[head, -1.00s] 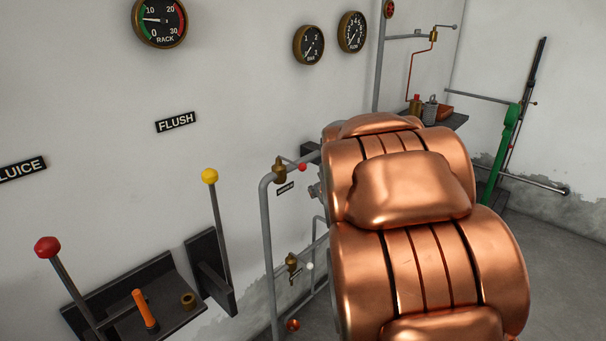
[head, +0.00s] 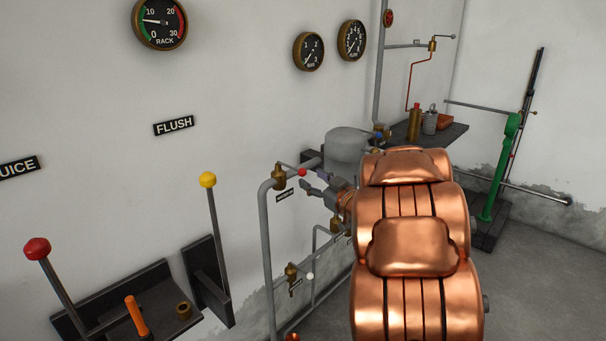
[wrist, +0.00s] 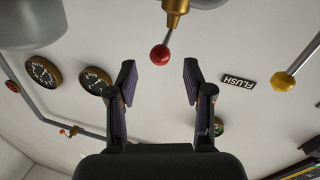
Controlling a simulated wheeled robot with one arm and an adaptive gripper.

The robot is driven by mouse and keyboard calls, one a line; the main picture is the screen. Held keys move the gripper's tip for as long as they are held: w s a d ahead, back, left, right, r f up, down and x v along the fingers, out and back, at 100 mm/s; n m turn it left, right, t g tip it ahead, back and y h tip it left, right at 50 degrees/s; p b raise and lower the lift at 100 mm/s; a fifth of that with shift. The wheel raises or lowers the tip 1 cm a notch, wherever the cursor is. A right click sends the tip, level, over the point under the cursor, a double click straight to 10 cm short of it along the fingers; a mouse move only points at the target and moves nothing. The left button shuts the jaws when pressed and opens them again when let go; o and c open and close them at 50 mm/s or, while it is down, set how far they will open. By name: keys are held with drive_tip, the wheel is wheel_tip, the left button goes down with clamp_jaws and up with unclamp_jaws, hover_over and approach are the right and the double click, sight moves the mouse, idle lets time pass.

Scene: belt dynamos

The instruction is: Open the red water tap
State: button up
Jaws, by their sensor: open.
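The red water tap shows in the head view as a brass body (head: 280,178) on a grey pipe, with a thin lever ending in a red ball (head: 301,172). My gripper (head: 313,181) is open just right of the red ball, pointing at it. In the wrist view the red ball (wrist: 160,54) hangs on its lever from the brass body, centred between the spread fingers of my gripper (wrist: 160,72) and seemingly just beyond their tips. Nothing is held. My copper arm hides part of the pipework.
A lower brass tap with a white ball (head: 310,276) sits beneath. A yellow-knobbed lever (head: 208,180) and a red-knobbed lever (head: 37,248) stand left. A grey tank (head: 347,146) and a dark shelf (head: 450,133) are behind my arm. Wall gauges hang above.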

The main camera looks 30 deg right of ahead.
sight(305, 174)
drive_tip(key=shift+w+a, duration=0.1)
drive_tip(key=shift+w, duration=2.75)
drive_tip(key=shift+c, duration=0.4)
clamp_jaws()
